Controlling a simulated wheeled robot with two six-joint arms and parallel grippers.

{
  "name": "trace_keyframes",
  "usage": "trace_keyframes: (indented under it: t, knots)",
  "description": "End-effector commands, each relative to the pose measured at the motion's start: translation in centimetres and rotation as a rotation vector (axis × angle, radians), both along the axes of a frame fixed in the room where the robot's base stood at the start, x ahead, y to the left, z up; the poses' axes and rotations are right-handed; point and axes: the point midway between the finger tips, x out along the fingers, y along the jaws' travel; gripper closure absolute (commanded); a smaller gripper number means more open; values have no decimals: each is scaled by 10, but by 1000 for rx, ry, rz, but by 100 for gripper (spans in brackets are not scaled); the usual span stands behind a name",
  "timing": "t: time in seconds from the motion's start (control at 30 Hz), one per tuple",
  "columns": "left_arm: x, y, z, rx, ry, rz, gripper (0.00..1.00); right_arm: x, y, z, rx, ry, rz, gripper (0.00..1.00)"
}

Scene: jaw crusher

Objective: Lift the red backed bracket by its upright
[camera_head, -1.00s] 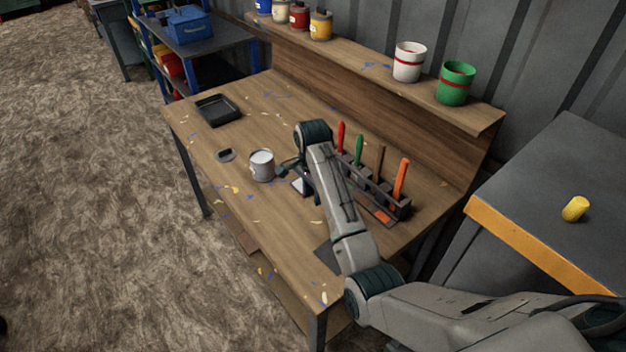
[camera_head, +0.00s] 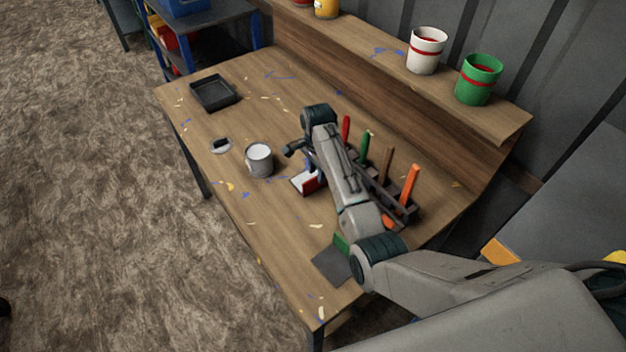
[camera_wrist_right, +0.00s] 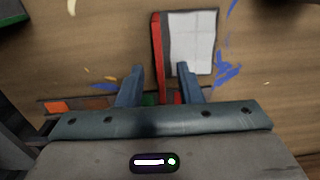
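The red backed bracket (camera_head: 305,184) lies on the wooden bench under my right arm. It has a pale flat plate and a red upright. In the right wrist view, the red upright (camera_wrist_right: 157,55) stands along the left side of the white plate (camera_wrist_right: 193,45). My right gripper (camera_wrist_right: 160,68) is open, and it also shows in the head view (camera_head: 306,160), partly hidden by its own arm. In the right wrist view, the upright shows between the two blue fingers, with gaps on both sides. I cannot tell how far above it the fingertips are. My left gripper is out of view.
A grey-white can (camera_head: 259,160) stands just left of the bracket. A tool rack (camera_head: 393,216) with several coloured handles is close on the right. A black tray (camera_head: 214,93) lies at the far left. A dark grey plate (camera_head: 334,265) lies near the front.

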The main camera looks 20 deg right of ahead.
Motion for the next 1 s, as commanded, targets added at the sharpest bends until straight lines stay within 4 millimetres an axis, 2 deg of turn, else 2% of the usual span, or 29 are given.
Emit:
trace_keyframes:
  t: [0.1, 0.2, 0.33, 0.47, 0.63, 0.67, 0.8, 0.83, 1.0]
  knots:
    - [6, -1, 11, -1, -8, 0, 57, -2, 0, -10, -1, 5, 0, 67]
    - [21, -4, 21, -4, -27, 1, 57, -3, 0, -25, -1, 6, 0, 67]
    - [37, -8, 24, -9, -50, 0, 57, -3, 0, -44, 0, 3, 0, 67]
    - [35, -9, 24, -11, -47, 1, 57, -3, 0, -51, 0, 1, 0, 67]
    - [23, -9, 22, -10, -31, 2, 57, -3, 0, -51, 0, 0, 0, 67]
    - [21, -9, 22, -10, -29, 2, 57, -3, 0, -51, 0, 0, 0, 69]
    - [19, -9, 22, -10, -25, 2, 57, -3, 0, -51, 0, 0, 0, 97]
    - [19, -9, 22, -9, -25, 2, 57, -3, 0, -51, 0, 0, 0, 100]
    - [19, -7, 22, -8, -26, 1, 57, -2, 0, -50, 1, -2, 0, 100]
